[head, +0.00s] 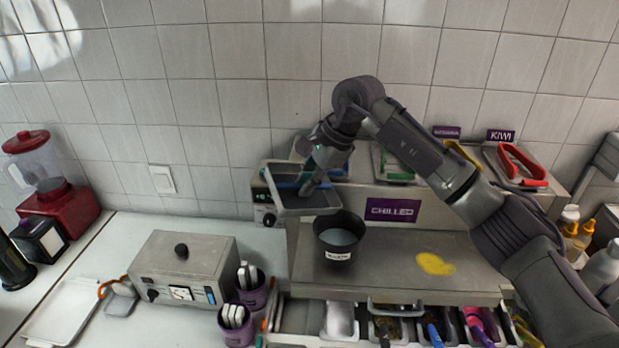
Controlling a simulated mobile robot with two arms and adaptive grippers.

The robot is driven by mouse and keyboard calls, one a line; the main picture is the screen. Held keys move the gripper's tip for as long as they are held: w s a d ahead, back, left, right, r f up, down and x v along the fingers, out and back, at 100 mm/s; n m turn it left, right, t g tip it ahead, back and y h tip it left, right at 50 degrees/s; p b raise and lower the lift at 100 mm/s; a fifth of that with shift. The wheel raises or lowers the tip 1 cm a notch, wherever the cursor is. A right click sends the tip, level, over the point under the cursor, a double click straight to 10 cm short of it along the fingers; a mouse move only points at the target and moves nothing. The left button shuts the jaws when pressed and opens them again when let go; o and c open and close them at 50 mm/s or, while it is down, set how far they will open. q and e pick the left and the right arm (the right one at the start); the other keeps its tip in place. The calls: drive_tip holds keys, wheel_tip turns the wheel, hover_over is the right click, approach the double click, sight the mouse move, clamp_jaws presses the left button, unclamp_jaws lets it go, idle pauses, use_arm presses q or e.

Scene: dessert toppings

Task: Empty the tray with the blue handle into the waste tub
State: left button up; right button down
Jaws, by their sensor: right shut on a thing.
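My right gripper (314,184) is shut on a grey metal tray (296,208) and holds it raised in front of the chilled unit, at its left end. A little blue shows around the gripper and tray; the fingers hide most of the handle. The tray is close above and to the left of the black waste tub (338,255), and looks tilted. I cannot tell what is left in the tray. The tub stands upright on the steel counter, with a pale label on its front and a grey-blue inside. My left gripper is not in view.
The chilled unit (430,211) also holds trays with green (397,178), yellow and red (523,163) handles. A yellow patch (435,264) lies on the steel counter. A metal box (182,268), cutlery cups and a red blender (56,195) stand left. Several utensils fill the front compartments.

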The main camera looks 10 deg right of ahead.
drive_tip(key=shift+w+a+f+g+h, duration=0.2)
drive_tip(key=shift+f+g+h, duration=0.25)
drive_tip(key=shift+f+h, duration=0.35)
drive_tip(key=shift+w+a+f+g+h, duration=0.1)
drive_tip(key=shift+a+f+g+h, duration=0.3)
drive_tip(key=shift+h, duration=0.6)
drive_tip(key=shift+r+g+h, duration=0.35)
drive_tip(key=shift+r+h, duration=0.05)
drive_tip(key=shift+h, duration=0.1)
drive_tip(key=shift+d, duration=0.1)
